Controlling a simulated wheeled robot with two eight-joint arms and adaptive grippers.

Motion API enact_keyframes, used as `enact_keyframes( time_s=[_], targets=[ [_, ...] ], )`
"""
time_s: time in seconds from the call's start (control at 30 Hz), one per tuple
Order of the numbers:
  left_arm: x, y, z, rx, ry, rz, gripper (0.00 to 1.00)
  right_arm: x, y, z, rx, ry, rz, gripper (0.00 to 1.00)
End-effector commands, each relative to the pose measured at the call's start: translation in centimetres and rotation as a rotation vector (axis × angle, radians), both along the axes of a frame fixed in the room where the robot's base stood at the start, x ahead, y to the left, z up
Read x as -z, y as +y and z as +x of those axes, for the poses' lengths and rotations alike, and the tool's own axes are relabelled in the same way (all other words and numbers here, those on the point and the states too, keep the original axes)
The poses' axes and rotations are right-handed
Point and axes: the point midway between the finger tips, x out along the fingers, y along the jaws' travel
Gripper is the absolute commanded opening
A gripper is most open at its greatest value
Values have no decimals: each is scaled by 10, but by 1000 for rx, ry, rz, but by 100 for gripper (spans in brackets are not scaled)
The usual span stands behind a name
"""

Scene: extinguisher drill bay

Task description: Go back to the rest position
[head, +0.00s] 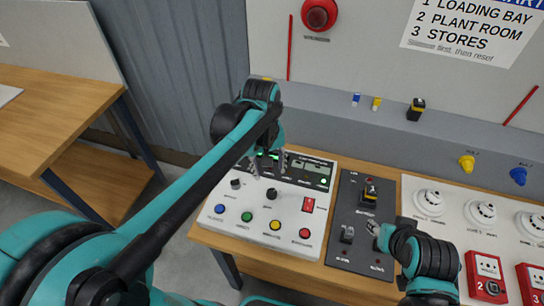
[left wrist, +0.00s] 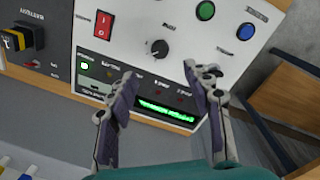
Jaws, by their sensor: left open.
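My left gripper (head: 268,164) is over the back part of a white control panel (head: 262,238), near its green-lit display. In the left wrist view, the two fingers of my left gripper (left wrist: 165,82) stand apart with nothing between them. The panel's display (left wrist: 166,112) shows partly between and behind them. I cannot tell from these views whether a fingertip touches the panel. My right gripper (head: 378,234) is low at the right, over the dark switch panel (head: 345,245). Its fingers are small and partly hidden by its own wrist, so its opening is unclear.
The white panel carries a red rocker switch (head: 308,204), a black knob (head: 272,194) and several coloured buttons. White detectors (head: 429,203) and red call points (head: 487,277) stand at the right. A grey ledge (head: 330,110) runs behind. A wooden table (head: 60,95) is at the left.

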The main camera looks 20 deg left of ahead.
Motion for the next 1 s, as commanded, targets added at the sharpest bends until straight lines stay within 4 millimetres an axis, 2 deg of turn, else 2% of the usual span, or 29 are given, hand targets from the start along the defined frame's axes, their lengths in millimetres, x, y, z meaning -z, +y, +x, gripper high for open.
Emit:
enact_keyframes(
  time_s=[0.23,0.33,0.47,0.7,0.83,1.0],
  targets=[
    [0,0,-1,4,-5,1,51,0,0,0,0,0,0,40],
    [0,4,-9,33,-41,3,51,3,0,0,0,0,0,40],
    [2,12,-30,125,-151,20,51,8,0,0,0,0,0,40],
    [19,30,-73,357,-415,114,51,20,0,0,0,0,0,40],
    [30,36,-87,450,-516,176,51,24,0,0,0,0,0,40],
    [37,40,-95,511,-580,223,51,25,0,0,0,0,0,40]
  ],
)
